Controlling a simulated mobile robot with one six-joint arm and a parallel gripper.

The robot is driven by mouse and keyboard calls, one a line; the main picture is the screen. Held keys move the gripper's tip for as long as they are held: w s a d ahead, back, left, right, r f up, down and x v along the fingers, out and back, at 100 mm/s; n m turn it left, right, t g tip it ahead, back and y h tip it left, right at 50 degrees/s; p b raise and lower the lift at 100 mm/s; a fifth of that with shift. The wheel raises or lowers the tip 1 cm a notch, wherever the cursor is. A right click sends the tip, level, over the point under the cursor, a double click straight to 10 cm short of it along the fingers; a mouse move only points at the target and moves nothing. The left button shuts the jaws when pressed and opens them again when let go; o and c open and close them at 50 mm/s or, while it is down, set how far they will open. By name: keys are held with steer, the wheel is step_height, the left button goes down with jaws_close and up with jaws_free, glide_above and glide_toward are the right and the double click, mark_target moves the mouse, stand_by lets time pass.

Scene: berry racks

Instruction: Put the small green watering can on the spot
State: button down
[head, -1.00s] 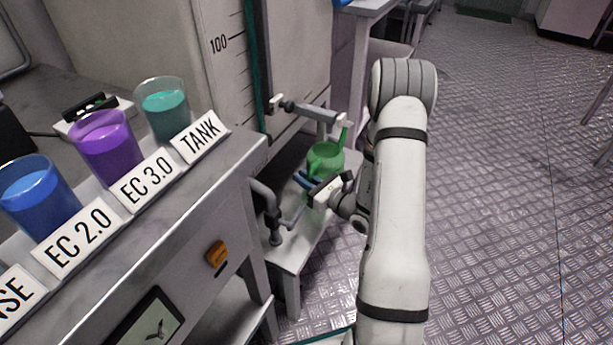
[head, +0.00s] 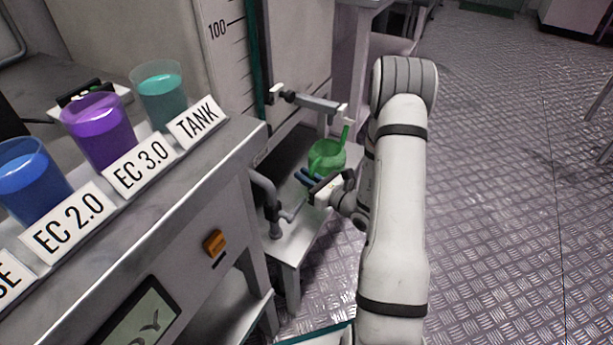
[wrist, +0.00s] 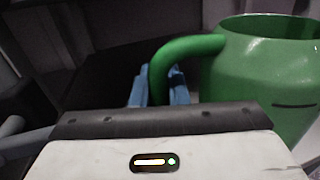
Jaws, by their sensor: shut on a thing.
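The small green watering can (head: 327,158) is upright at my gripper (head: 311,180), above or on a low grey stand (head: 290,245) beside the tank. Its spout points up to the right in the head view. In the wrist view the can (wrist: 268,75) fills the right side, and its curved handle (wrist: 185,48) comes down between my blue fingers (wrist: 160,88). My gripper is shut on the handle. The can's base is partly hidden, so I cannot tell whether it touches the stand. I cannot make out the spot.
A grey bench (head: 190,195) at the left holds cups of blue (head: 30,180), purple (head: 98,130) and teal (head: 160,95) liquid with label cards. A grey pipe with a valve (head: 268,205) stands close left of the gripper. A bar (head: 310,102) crosses behind the can. The floor at right is clear.

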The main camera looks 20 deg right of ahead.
steer(key=shift+f, duration=0.15)
steer(key=c, duration=1.3)
jaws_free()
steer(key=shift+c, duration=0.2)
steer(key=p+v, duration=0.2)
steer(key=v, duration=0.5)
steer(key=shift+s+d, duration=0.2)
steer(key=shift+s, duration=0.15)
steer(key=shift+a, duration=0.1)
